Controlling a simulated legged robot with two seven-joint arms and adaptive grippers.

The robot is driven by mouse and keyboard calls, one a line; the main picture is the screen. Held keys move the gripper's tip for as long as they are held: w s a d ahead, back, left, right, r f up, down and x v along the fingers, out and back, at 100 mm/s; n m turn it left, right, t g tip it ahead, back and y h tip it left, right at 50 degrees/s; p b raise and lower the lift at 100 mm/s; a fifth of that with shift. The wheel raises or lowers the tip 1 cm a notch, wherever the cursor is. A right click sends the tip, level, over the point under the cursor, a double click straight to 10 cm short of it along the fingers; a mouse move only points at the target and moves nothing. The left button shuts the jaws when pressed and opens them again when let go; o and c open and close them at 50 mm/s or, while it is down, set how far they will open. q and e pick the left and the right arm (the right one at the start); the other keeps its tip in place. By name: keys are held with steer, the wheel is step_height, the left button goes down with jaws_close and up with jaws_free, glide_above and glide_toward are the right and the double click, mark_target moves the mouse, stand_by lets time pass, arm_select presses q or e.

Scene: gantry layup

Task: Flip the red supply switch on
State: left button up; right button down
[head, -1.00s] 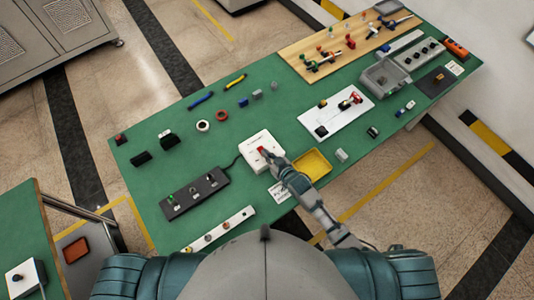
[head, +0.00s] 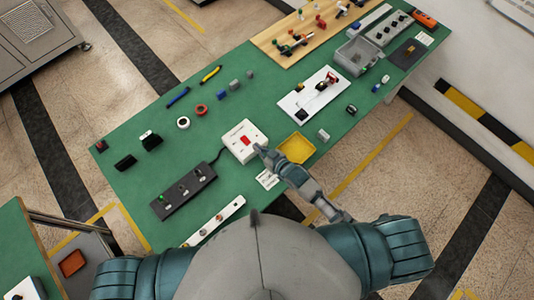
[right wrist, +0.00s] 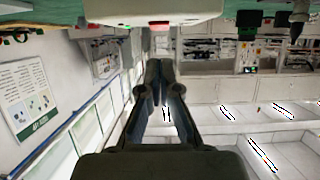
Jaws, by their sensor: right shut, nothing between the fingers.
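The red supply switch (head: 246,140) is a small red rocker on the top of a white box (head: 237,129). The box lies on the green bench, with a dark cable at its left. My right gripper (head: 261,151) is at the lower right edge of the box, close to the red rocker but not covering it. Its fingers are together and empty, and they also show in the right wrist view (right wrist: 159,72), below the pale edge of a box (right wrist: 150,10). I cannot tell the rocker's position. My left gripper is not in view.
A yellow tray (head: 297,148) is just right of my right gripper. A dark power strip (head: 183,191) lies left of the box, and a white panel with a lever (head: 312,96) lies beyond it. A white label (head: 267,179) is near the front edge.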

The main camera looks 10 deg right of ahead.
steer(key=v, duration=0.6)
steer(key=shift+s+d+r, duration=0.2)
steer(key=shift+s, duration=0.1)
